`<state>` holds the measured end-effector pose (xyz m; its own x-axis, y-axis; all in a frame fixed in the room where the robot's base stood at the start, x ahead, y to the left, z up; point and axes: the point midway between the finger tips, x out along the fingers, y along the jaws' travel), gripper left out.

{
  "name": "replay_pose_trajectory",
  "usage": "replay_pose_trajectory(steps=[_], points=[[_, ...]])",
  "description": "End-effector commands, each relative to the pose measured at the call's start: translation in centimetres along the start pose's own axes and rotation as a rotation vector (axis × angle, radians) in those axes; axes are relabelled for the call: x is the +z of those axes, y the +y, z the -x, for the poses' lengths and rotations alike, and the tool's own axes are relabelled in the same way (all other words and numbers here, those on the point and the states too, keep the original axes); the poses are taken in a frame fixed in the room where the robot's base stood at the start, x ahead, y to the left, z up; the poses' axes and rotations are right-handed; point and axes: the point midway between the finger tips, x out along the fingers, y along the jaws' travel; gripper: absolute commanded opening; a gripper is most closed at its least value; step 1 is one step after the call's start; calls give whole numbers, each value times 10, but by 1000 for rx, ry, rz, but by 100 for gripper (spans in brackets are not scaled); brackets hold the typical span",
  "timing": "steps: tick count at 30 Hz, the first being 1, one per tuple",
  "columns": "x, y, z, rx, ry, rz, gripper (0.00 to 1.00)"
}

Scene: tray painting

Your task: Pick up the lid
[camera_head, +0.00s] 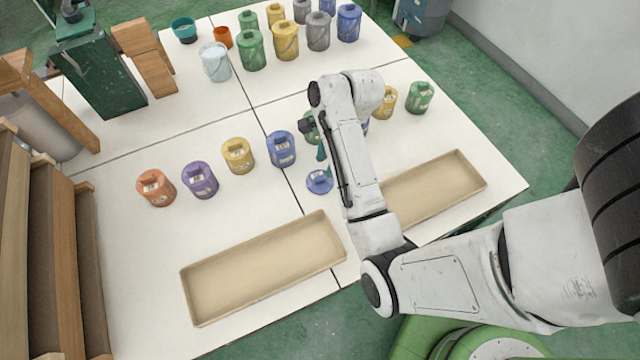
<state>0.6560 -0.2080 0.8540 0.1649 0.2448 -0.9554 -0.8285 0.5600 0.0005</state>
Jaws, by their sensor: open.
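A small round blue piece (320,182) that looks like a lid lies flat on the white table, just left of my forearm. A thin teal part stands right above it in the picture; I cannot tell whether they touch. My gripper (306,126) is at the end of the arm, mostly hidden behind the wrist, near a green pot that it partly covers. It is open. A row of lidded pots holds an orange pot (156,187), a purple pot (200,180), a yellow pot (238,155) and a blue pot (282,149).
Two shallow beige trays lie along the near edge, one left (190,290) and one right (474,171), partly behind my arm. A yellow pot (387,102) and a green pot (420,97) stand right of the wrist. Several buckets stand at the back. The table's left front is clear.

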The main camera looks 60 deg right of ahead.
Motion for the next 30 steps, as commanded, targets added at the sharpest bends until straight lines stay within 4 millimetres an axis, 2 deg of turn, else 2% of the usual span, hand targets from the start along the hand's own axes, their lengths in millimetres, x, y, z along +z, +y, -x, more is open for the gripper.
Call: replay_pose_trajectory(steps=[13,22,23,30], points=[[1,0,-46,3,1,1,44],[1,-1,-52,1,-1,-1,44],[1,-1,-52,1,-1,-1,43],[1,-1,-52,0,-1,-1,20]])
